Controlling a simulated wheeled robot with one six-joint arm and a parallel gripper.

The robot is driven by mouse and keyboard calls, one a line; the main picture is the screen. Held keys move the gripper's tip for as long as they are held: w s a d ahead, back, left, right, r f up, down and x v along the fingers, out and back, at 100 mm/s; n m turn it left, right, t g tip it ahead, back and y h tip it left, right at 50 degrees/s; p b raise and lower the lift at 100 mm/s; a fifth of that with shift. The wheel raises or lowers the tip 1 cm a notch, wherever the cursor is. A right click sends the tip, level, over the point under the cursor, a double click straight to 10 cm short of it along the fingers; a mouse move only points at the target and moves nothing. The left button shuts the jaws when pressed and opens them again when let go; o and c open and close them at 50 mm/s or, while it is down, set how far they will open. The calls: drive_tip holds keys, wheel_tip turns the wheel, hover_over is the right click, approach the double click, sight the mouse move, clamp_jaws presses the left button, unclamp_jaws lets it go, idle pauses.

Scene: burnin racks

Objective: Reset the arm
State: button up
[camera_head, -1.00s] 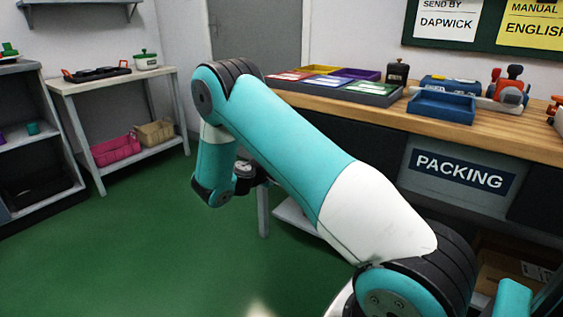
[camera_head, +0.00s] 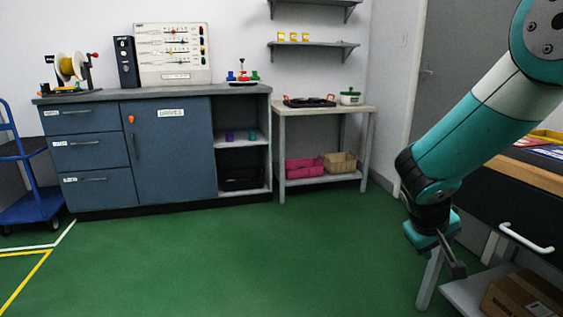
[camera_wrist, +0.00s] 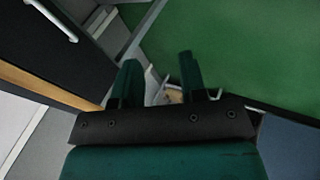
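My gripper (camera_head: 453,262) hangs low at the right in the head view, pointing down, beside the front of the wooden-topped bench (camera_head: 530,172). In the wrist view my gripper (camera_wrist: 160,80) shows two dark green fingers standing apart with a gap between them. Nothing is held between them. My arm comes down from the upper right corner of the head view, bent at the elbow joint.
A cardboard box (camera_head: 522,296) sits on a low shelf under the bench, near my gripper. A blue cabinet (camera_head: 168,155) and a small side table (camera_head: 325,111) stand along the far wall. A blue trolley (camera_head: 30,207) is at the left. The green floor (camera_head: 230,255) is clear.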

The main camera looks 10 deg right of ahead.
drive_tip(key=s+a+r+n+g+y, duration=0.25)
drive_tip(key=s+a+r+y, duration=0.25)
drive_tip(key=s+a, duration=0.65)
drive_tip(key=s+a+r+n+g+y, duration=0.1)
drive_tip(key=s+a+r+n+y, duration=0.4)
drive_tip(key=s+a, duration=0.7)
wheel_tip(320, 180, up, 31)
drive_tip(key=m+p, duration=0.1)
drive_tip(key=p, duration=2.9)
drive_tip(key=shift+s+d, duration=0.2)
drive_tip(key=shift+d, duration=0.2)
drive_tip(key=shift+f+t, duration=0.1)
drive_tip(key=shift+t, duration=0.15)
